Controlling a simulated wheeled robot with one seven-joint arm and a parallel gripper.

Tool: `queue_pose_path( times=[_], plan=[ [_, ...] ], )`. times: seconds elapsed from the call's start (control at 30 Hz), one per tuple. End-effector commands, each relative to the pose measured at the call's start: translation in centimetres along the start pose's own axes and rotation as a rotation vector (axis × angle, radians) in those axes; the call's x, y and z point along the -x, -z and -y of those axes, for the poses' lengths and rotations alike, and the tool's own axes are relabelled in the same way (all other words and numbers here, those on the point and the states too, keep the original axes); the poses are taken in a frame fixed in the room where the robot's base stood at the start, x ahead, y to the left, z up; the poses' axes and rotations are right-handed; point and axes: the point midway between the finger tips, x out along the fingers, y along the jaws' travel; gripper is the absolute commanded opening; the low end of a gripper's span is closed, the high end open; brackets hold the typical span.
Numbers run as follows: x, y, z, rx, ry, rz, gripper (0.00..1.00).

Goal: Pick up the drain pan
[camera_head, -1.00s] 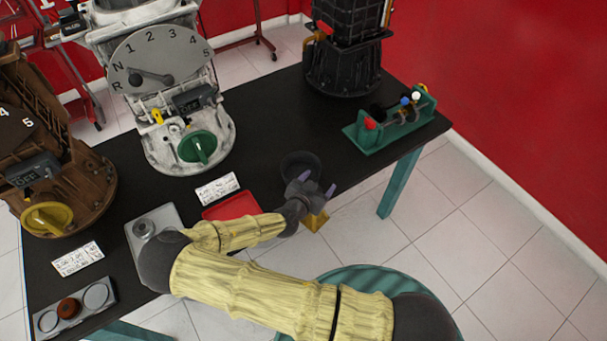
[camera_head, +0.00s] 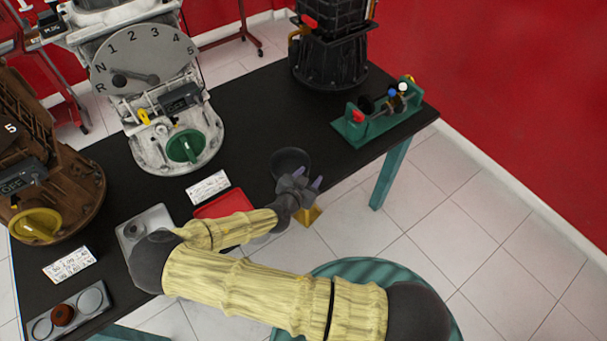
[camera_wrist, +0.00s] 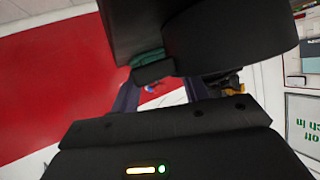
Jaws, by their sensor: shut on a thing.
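The drain pan (camera_head: 291,161) is a dark, round, shallow pan at the front edge of the black table, just beyond my gripper (camera_head: 308,178) in the head view. My gripper is shut on the pan. In the wrist view, the pan (camera_wrist: 235,38) looms large and black at the top, tilted in the picture. A dark tab of it reaches between the fingers of my gripper (camera_wrist: 160,92). The head view does not show clearly whether the pan touches the table.
The black table (camera_head: 250,120) holds a grey gearbox trainer (camera_head: 175,75), a dark engine (camera_head: 330,55), a green stand (camera_head: 375,122), a red tray (camera_head: 220,204) and a grey plate (camera_head: 157,217). A yellow piece (camera_head: 308,215) shows below my gripper. Bare tabletop lies behind the pan.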

Motion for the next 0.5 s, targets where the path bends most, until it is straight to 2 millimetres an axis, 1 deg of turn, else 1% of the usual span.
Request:
queue_pose_path(
  times=[0.03, 0.07, 0.17, 0.27, 0.5],
  plan=[
    [0.1, 0.1, 0.0, 0.003, 0.000, 0.003, 0.05],
    [0.2, 0.2, 0.0, 0.003, -0.001, 0.003, 0.00],
    [0.6, 1.1, 0.2, 0.001, -0.001, 0.003, 0.00],
    [1.1, 2.4, 0.3, 0.000, -0.001, 0.003, 0.00],
    [2.6, 6.2, 0.8, -0.002, 0.000, 0.002, 0.00]
  ],
)
